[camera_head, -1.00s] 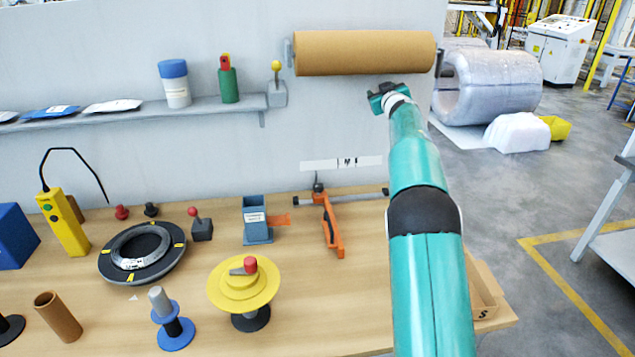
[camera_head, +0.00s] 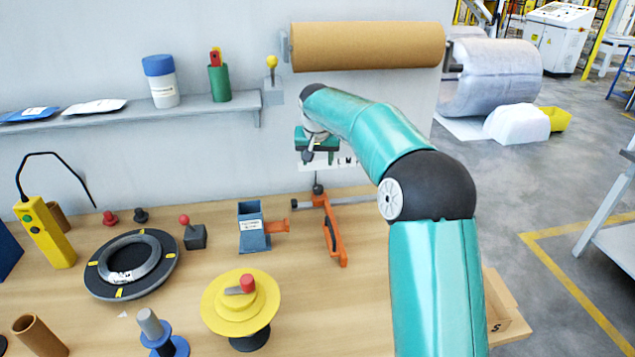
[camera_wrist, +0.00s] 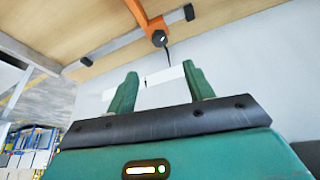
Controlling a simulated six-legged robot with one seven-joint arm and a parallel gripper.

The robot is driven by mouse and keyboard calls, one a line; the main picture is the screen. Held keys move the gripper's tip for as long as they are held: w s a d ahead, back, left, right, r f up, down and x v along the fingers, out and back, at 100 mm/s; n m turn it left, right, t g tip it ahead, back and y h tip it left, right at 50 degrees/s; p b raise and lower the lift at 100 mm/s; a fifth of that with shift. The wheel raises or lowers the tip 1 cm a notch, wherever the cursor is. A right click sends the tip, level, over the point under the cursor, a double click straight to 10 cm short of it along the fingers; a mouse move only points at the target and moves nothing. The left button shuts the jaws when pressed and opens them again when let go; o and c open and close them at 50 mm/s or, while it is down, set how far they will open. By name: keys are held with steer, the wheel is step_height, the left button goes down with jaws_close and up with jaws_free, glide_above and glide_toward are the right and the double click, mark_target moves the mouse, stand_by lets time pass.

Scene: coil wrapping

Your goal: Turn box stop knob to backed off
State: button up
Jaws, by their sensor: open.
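An orange slide with a dark knob on a short stem (camera_head: 318,189) sits on a grey rail at the back of the bench, below a white lettered strip (camera_head: 347,164). I cannot read a label naming it the box stop knob. In the wrist view the orange part and its dark knob (camera_wrist: 159,38) lie beyond my fingers, near the top. My gripper (camera_head: 318,147) is above the rail, close to the wall strip, apart from the knob. In the wrist view its two green fingers (camera_wrist: 160,88) are spread and empty.
A yellow stepped spool (camera_head: 240,303) is in front. A brown roll (camera_head: 367,46) hangs above.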

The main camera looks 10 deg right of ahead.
mark_target(318, 187)
steer(key=x, duration=1.4)
steer(key=shift+w+d+f, duration=0.1)
steer(key=shift+w+f, duration=0.1)
steer(key=shift+f, duration=0.05)
steer(key=shift+s+r, duration=0.15)
steer(key=shift+c, duration=0.4)
steer(key=c, duration=0.9)
steer(key=shift+n, duration=0.4)
steer(key=shift+d+n+y, duration=0.1)
steer(key=shift+n+y, duration=0.5)
steer(key=shift+n, duration=0.8)
steer(key=shift+d+n+y, duration=0.1)
steer(key=shift+n+y, duration=0.5)
steer(key=shift+n, duration=0.8)
steer(key=o, duration=1)
